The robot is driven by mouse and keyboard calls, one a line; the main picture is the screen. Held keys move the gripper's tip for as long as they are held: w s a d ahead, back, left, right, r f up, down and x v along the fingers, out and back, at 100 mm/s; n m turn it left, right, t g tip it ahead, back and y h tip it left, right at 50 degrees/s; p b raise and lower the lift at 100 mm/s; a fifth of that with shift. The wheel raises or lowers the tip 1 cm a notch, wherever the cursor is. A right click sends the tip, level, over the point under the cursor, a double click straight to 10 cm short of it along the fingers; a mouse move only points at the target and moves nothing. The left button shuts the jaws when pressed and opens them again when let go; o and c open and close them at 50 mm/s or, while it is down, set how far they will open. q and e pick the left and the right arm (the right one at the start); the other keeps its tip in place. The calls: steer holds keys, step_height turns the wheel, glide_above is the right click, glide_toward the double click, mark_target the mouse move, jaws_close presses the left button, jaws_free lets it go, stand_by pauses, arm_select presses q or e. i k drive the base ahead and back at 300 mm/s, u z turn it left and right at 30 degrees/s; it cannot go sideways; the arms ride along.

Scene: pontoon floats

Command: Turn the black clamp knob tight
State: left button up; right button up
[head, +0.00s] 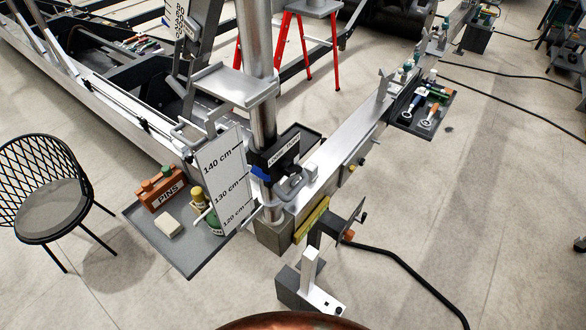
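A black clamp block (276,152) with a white label sits around the upright silver post (257,60). The label's text is too small to read surely. Below it are a small blue part (259,174) and a curved grey-blue piece (290,188). I cannot tell a separate clamp knob from the black block at this size. A small dark knob-like part (362,161) also shows on the side of the long silver beam (345,135). Neither of my grippers shows in the head view.
A height board (221,178) stands in front of the post's left side. A grey tray (190,262) holds a PINS box (162,191) and bottles. A grey bracket (309,270) and black cable (415,268) lie in front. A black chair (50,195) stands left. Floor at right is mostly clear.

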mark_target(287, 167)
steer(key=k, duration=1.65)
steer(key=z, duration=1.4)
steer(key=i, duration=3.45)
steer(key=u, duration=2.75)
